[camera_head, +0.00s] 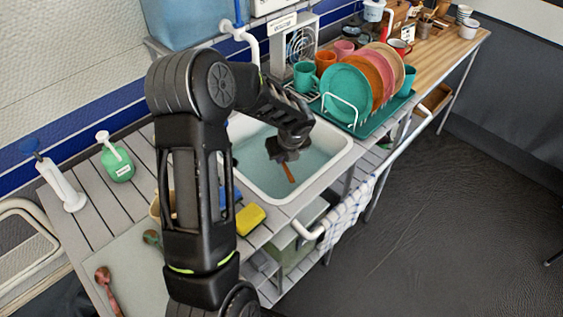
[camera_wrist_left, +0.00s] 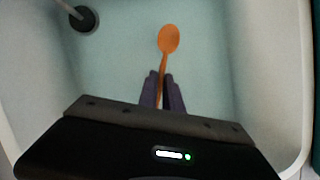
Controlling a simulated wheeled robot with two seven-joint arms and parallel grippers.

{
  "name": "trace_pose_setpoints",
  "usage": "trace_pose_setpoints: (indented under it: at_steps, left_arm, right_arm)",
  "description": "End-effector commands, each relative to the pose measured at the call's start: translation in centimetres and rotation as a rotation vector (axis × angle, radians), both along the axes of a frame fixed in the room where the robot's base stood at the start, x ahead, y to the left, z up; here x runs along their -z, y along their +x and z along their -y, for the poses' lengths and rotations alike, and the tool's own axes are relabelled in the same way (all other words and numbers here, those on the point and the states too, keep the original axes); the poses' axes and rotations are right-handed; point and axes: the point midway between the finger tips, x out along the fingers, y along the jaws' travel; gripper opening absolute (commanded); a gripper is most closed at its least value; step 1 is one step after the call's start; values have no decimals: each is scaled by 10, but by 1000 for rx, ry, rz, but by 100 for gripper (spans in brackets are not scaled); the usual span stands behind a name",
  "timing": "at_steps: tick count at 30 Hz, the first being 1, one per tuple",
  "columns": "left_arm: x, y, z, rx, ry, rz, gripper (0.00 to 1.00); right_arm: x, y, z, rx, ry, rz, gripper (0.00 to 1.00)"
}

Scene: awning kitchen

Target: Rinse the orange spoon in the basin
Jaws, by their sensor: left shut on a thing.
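The orange spoon (camera_wrist_left: 168,40) is held by its handle between the fingers of my left gripper (camera_wrist_left: 163,88), bowl pointing away from the fingers. In the head view the left gripper (camera_head: 286,155) reaches down into the basin (camera_head: 340,150), and the spoon (camera_head: 289,173) shows just below it. The basin is white-rimmed with a pale blue-green inside. I cannot tell whether the spoon touches the basin's bottom. My arm hides the basin's left part. My right gripper is not in view.
A dish rack with colored plates (camera_head: 346,90) and cups stands behind the basin at right. A yellow sponge (camera_head: 250,219) lies at the front edge. A green bottle (camera_head: 116,160), white dispenser (camera_head: 62,186) and a reddish spoon (camera_head: 107,287) are on the left counter.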

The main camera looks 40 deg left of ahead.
Motion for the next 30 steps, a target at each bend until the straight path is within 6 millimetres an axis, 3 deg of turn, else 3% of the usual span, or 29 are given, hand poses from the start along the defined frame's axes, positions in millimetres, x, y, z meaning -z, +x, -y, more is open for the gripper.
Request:
trace_pose_setpoints:
  at_steps: [13,30]
  left_arm:
    - [-4,0,0,0,0,0,0]
    - [-54,0,0,-1,0,0,0]
  right_arm:
    - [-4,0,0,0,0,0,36]
    - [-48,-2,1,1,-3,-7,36]
